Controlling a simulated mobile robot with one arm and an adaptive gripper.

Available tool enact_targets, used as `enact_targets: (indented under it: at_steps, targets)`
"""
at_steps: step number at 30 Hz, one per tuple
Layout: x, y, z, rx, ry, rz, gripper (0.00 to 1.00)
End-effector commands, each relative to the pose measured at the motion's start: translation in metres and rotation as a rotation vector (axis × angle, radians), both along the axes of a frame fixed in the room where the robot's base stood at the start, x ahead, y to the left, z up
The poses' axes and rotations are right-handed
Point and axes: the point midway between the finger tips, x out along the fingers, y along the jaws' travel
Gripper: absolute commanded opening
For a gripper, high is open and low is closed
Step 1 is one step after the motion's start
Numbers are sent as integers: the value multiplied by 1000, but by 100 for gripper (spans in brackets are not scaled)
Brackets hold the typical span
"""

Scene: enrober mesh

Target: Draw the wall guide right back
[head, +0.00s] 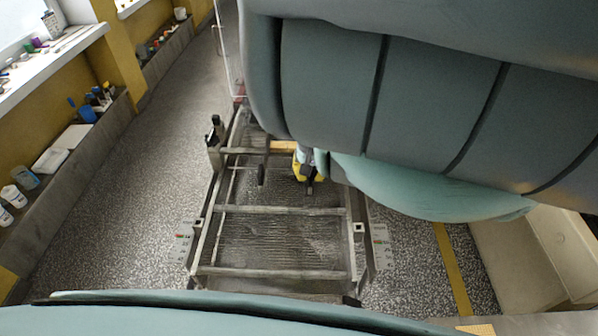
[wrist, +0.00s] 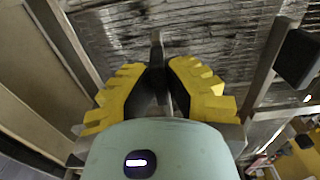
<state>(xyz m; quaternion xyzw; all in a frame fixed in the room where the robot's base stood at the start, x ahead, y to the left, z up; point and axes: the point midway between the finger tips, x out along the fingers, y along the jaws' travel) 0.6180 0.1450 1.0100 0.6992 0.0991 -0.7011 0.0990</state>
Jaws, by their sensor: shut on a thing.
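A grey metal frame (head: 275,211) with crossbars carries a wire mesh bed (head: 275,238). My gripper (head: 309,185) is low over the far part of the bed, right of its middle, with yellow fingers. In the wrist view my gripper (wrist: 158,78) is shut around a thin grey upright bar (wrist: 157,48), whose end sticks out between the fingertips. I cannot tell for sure that this bar belongs to the wall guide. A thin pale rail (head: 226,195) runs along the bed's left side. My arm hides the far right part of the frame.
A black-topped post (head: 215,135) stands at the frame's left. The speckled floor (head: 130,190) is clear on the left, beside a ledge with bottles (head: 12,195).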

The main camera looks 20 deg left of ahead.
Motion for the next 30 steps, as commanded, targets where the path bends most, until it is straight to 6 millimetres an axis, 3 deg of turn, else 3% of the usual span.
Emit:
enact_targets:
  at_steps: [3, 7, 19, 20, 21, 27, 30]
  targets:
    - [10, -33, 0, 0, -3, -10, 0]
    - [17, -54, -1, 2, -5, -5, 0]
    - [20, -65, 0, 1, -7, -3, 0]
    - [20, -65, 0, 1, -8, -3, 15]
    - [20, -65, 0, 1, -7, -3, 19]
    - [19, -64, 0, 1, -5, -2, 39]
    - [19, -64, 0, 1, -4, -2, 41]
